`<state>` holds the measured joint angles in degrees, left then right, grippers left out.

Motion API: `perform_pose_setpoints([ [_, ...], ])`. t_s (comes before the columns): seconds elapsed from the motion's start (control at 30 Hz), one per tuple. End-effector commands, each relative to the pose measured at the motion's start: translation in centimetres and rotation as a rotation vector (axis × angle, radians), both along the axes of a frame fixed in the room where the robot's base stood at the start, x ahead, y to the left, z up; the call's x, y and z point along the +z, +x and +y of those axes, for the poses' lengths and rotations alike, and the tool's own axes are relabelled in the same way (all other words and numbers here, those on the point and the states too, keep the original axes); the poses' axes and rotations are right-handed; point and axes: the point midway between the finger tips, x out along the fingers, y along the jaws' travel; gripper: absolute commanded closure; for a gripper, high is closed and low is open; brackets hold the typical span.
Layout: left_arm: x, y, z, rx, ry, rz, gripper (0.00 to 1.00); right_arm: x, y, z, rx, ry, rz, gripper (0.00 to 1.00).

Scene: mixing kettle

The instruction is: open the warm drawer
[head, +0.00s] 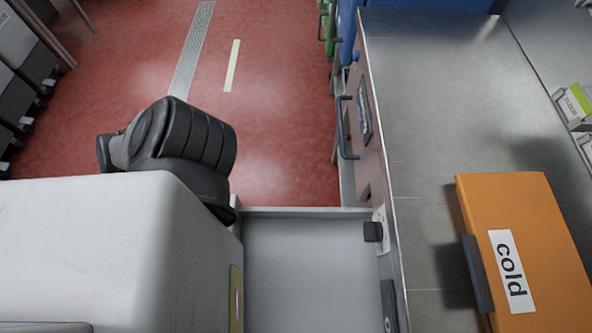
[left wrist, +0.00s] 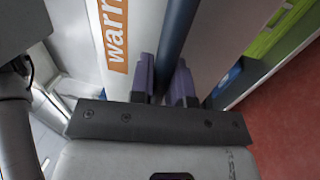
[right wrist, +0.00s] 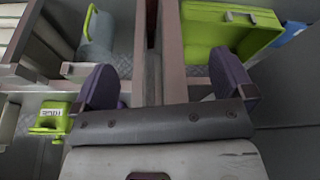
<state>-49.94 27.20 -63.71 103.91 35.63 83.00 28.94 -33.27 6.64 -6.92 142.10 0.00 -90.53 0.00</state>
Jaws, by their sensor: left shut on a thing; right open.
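In the left wrist view, the warm drawer (left wrist: 95,75) has a pale front with an orange "warm" label (left wrist: 115,45). Its dark bar handle (left wrist: 178,35) runs between the purple fingers of my left gripper (left wrist: 166,85), which is shut on it. In the head view, a pale, empty-looking drawer (head: 310,265) stands out from the counter, with a yellowish strip on its front at left. My left arm reaches over that front and hides the handle and left fingers. My right gripper (right wrist: 166,85) is open and empty in the right wrist view; it does not show in the head view.
The grey counter (head: 425,110) carries an orange box (head: 530,250) labelled "cold". Another drawer handle (head: 345,128) sticks out beyond the open drawer. Red floor (head: 280,120) is clear there. A green bin (right wrist: 225,35) and a grey-green container (right wrist: 98,40) lie ahead of my right gripper.

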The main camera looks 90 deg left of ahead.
Motion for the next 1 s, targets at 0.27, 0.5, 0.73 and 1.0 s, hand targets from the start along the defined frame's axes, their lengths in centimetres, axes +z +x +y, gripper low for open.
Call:
perform_pose_setpoints([
  [0.27,-0.21,-1.22,0.18,-0.004,0.003,0.004,1.0,-0.05,-0.02,-0.28,0.004,-0.009,0.001,0.0],
  [0.5,-0.19,-1.21,0.17,-0.005,0.003,0.004,1.0,-0.05,-0.02,-0.3,0.005,-0.009,0.001,0.0],
  [0.73,-0.12,-1.17,0.16,-0.003,0.002,0.002,0.66,-0.03,-0.01,-0.23,0.003,-0.007,0.0,0.0],
  [1.0,-0.04,-1.15,0.12,-0.002,0.0,0.0,0.58,0.0,0.0,0.0,-0.002,0.001,0.0,0.0],
])
